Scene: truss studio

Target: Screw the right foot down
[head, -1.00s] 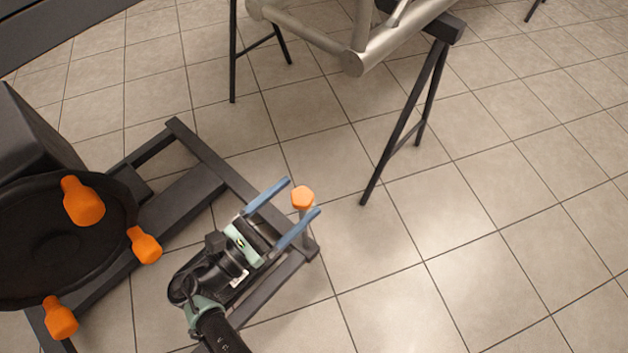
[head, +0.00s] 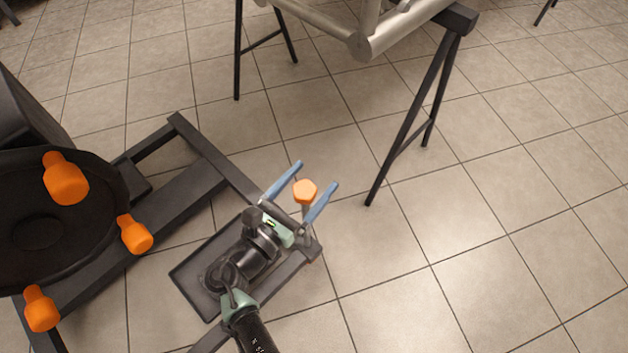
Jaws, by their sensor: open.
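The right foot shows as an orange hexagonal head (head: 305,191) on a short grey post, at the near right corner of a dark frame (head: 213,160) low over the floor. My gripper (head: 317,176) is open, with its two blue fingers on either side of the orange head. The fingertips reach past the head. I see a gap to the left finger; whether the right finger touches the head I cannot tell. My wrist and hand hide part of the frame bar behind the foot. The foot's lower end is hard to see.
A dark round piece (head: 40,230) with several orange knobs (head: 134,235) lies left. A metal truss (head: 385,30) rests on black trestles at the top; one trestle leg (head: 405,125) stands right of my gripper. Tiled floor at the right is clear.

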